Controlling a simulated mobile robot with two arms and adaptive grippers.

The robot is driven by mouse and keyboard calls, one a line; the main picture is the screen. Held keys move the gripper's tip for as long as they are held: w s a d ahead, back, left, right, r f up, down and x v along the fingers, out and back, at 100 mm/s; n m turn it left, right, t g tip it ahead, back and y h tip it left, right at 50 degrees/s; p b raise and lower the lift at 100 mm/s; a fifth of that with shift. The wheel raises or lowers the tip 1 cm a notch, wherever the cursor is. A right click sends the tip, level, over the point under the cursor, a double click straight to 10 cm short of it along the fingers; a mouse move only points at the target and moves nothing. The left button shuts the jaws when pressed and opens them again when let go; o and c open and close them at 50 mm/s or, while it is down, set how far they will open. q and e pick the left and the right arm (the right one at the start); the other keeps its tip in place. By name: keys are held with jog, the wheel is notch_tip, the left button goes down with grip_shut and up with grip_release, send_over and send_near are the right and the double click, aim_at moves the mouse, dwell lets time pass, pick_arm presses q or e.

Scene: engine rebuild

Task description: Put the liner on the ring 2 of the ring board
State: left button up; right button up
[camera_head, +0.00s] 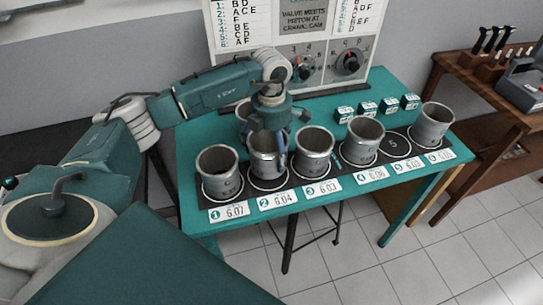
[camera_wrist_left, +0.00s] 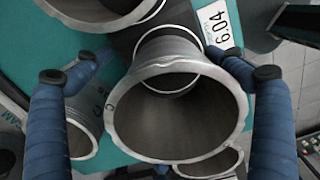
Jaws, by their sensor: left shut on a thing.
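The liner (camera_head: 265,168) is a grey metal cylinder, upright at ring 2 (camera_head: 270,188) of the dark ring board (camera_head: 333,184). My left gripper (camera_head: 267,147) comes down over it from above and is shut on it. In the left wrist view the liner (camera_wrist_left: 178,112) has its open mouth toward the camera, between the blue fingers of the gripper (camera_wrist_left: 158,72). The ring 2 label (camera_wrist_left: 220,25) reads 6.04. The liner's lower end lies inside the white ring outline; I cannot tell whether it touches the board. My right gripper is not in view.
Other liners stand on ring 1 (camera_head: 218,175), ring 3 (camera_head: 312,155), ring 4 (camera_head: 362,143) and ring 6 (camera_head: 432,128). Ring 5 (camera_head: 393,144) is empty. Small teal boxes (camera_head: 367,109) and a panel (camera_head: 310,90) are at the back.

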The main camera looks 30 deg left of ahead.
pick_arm(q)
notch_tip(320, 180, down, 3)
jog(key=shift+f+p, duration=0.1)
jog(key=shift+p, duration=0.3)
jog(key=shift+f, duration=0.1)
jog(key=shift+f, duration=0.1)
jog(key=o, duration=1.2)
jog(key=shift+s, duration=0.1)
